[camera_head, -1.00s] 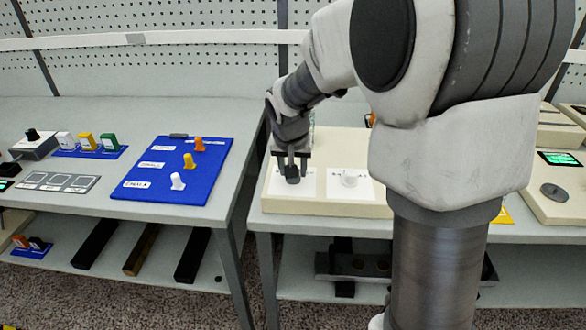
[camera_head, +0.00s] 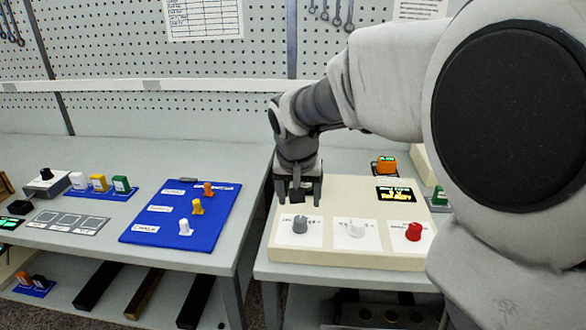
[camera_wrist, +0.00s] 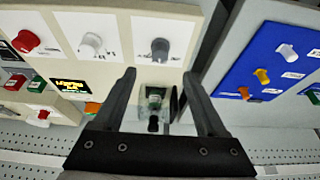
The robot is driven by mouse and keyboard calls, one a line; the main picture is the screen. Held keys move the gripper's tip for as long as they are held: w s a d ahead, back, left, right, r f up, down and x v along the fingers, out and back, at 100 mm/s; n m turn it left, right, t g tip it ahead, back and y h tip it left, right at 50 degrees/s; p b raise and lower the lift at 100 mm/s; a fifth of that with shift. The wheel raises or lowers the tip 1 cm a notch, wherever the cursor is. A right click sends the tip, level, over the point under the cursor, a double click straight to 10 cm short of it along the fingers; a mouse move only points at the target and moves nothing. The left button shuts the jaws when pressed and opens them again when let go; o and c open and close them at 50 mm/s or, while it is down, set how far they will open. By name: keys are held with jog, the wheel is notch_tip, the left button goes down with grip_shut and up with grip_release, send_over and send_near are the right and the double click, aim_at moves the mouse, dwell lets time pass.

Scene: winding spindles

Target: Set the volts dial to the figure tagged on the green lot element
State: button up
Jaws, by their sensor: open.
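A cream control panel (camera_head: 335,248) carries a grey dial (camera_head: 300,224), a white dial (camera_head: 356,228) and a red dial (camera_head: 413,231). Their labels are too small to read, so I cannot tell which is volts. My gripper (camera_head: 298,192) is open and empty, behind the grey dial and apart from it. In the wrist view the grey dial (camera_wrist: 160,48) lies just beyond my open fingers (camera_wrist: 160,78). A green element (camera_head: 121,185) with a white tag stands at the left, and another green element (camera_head: 439,196) stands right of the panel; their tags are unreadable.
A lit display (camera_head: 397,194) is on the panel, with an orange element (camera_head: 385,165) behind it. A blue board (camera_head: 160,236) with orange, yellow and white pegs lies on the left table. A gap separates the tables. A pegboard wall stands behind.

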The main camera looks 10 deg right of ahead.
jog(key=p+v, duration=0.1)
jog(key=v, duration=0.6)
jog(key=shift+r, duration=0.3)
jog(key=shift+s+a, duration=0.1)
jog(key=shift+s, duration=0.1)
jog(key=s+d+r+n+p, duration=0.1)
jog(key=s+p, duration=0.2)
jog(key=s, duration=0.7)
jog(key=s+d+r+n+t+y+p, duration=0.1)
jog(key=s+r+n+p, duration=0.1)
jog(key=s, duration=0.8)
jog(key=shift+r+n+p, duration=0.2)
jog(key=shift+n+p, duration=0.1)
jog(key=shift+p, duration=0.4)
jog(key=shift+d, duration=0.25)
